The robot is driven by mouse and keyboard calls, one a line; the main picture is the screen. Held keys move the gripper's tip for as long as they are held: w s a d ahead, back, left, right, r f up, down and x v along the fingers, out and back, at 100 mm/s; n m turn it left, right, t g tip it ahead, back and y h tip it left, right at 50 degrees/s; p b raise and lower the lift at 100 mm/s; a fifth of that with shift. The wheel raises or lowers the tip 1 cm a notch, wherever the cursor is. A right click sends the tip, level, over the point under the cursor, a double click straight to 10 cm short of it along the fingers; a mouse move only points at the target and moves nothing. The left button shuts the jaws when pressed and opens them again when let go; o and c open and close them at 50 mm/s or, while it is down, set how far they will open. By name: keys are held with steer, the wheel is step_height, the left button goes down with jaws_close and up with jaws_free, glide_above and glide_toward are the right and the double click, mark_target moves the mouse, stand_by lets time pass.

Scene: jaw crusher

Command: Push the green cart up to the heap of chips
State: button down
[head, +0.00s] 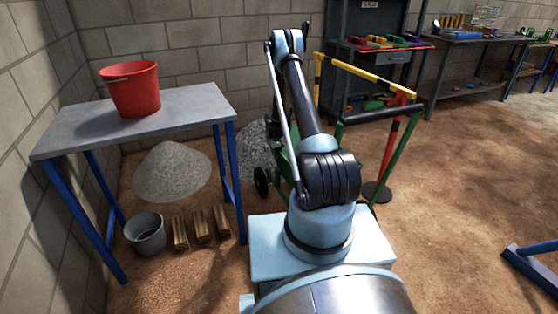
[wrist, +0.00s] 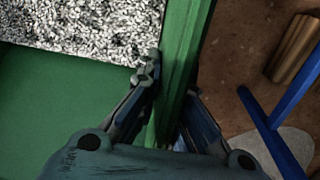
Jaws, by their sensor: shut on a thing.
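The green cart (head: 284,164) stands just beyond my arm in the head view, largely hidden by it. Its black wheel (head: 261,181) shows at the left. A grey heap of chips (head: 254,143) lies against the back wall, partly behind the cart; I cannot tell the gap between them. In the wrist view my gripper (wrist: 169,88) is shut on a long green edge (wrist: 186,40) of the cart, one finger on each side. Grey-white chips (wrist: 80,25) show beyond a green panel (wrist: 60,115); I cannot tell whether they are in the cart.
A blue-legged table (head: 190,108) with a red bucket (head: 131,90) stands left. Under it are a paler heap (head: 172,174), a grey bucket (head: 147,234) and wood blocks (head: 200,227). A yellow-black barrier (head: 365,74) stands behind. The floor at right is mostly clear.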

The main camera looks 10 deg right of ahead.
steer(key=shift+s+a, duration=0.2)
steer(key=shift+s+a, duration=0.35)
steer(key=shift+s, duration=0.2)
steer(key=shift+a, duration=0.15)
steer(key=shift+s+a, duration=0.2)
steer(key=shift+a, duration=0.25)
steer(key=c, duration=1.6)
jaws_free()
steer(key=shift+c, duration=0.2)
steer(key=shift+d, duration=0.1)
